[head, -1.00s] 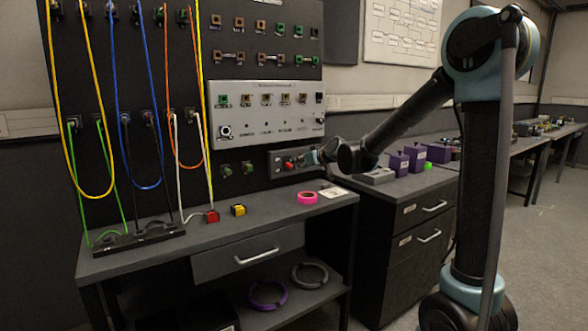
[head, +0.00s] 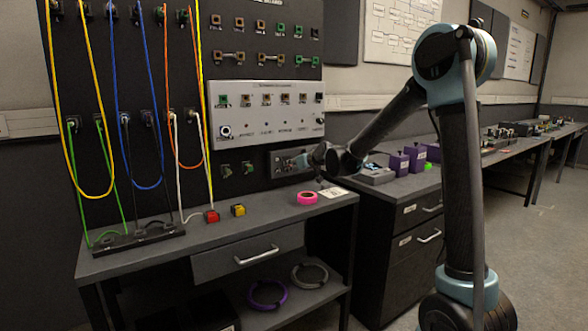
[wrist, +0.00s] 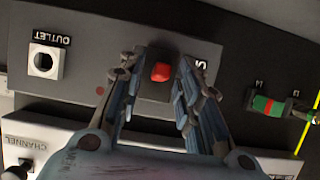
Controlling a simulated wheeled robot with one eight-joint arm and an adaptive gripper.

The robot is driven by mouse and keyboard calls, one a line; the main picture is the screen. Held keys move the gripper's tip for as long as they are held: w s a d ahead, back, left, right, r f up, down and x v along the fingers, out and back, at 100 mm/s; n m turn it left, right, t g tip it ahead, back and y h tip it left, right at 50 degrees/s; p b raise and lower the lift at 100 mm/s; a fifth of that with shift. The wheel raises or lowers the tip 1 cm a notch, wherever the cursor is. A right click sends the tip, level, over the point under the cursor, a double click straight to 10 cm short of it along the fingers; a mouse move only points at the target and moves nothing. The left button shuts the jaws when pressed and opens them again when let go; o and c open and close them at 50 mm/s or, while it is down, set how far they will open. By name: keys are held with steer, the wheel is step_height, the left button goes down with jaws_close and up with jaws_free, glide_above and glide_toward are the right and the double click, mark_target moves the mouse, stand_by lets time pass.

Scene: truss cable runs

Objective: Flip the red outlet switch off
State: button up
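The red switch (wrist: 161,72) stands out from a dark grey outlet plate (wrist: 110,45) in the wrist view. A white square socket labelled OUTLET (wrist: 45,62) is on the same plate. My gripper (wrist: 161,62) is open, with one finger on each side of the red switch. Small gaps show between the fingers and the switch; I cannot tell whether either touches it. In the head view my gripper (head: 302,161) is at the outlet plate (head: 274,168), low on the right of the black board, and hides the red switch.
Above is a grey panel (head: 262,92) with sockets and knobs. On the bench below are a pink ring (head: 307,198), a yellow block (head: 238,210) and a red block (head: 212,216). Coloured cables hang at left. A green-and-red connector (wrist: 265,104) is beside the plate.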

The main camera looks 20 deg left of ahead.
jaws_close()
steer(key=shift+f, duration=0.1)
steer(key=shift+f+t+y, duration=0.4)
steer(key=shift+t+y, duration=0.2)
steer(key=shift+y, duration=0.2)
steer(key=shift+w+d, duration=0.1)
steer(key=shift+o, duration=1.7)
jaws_free()
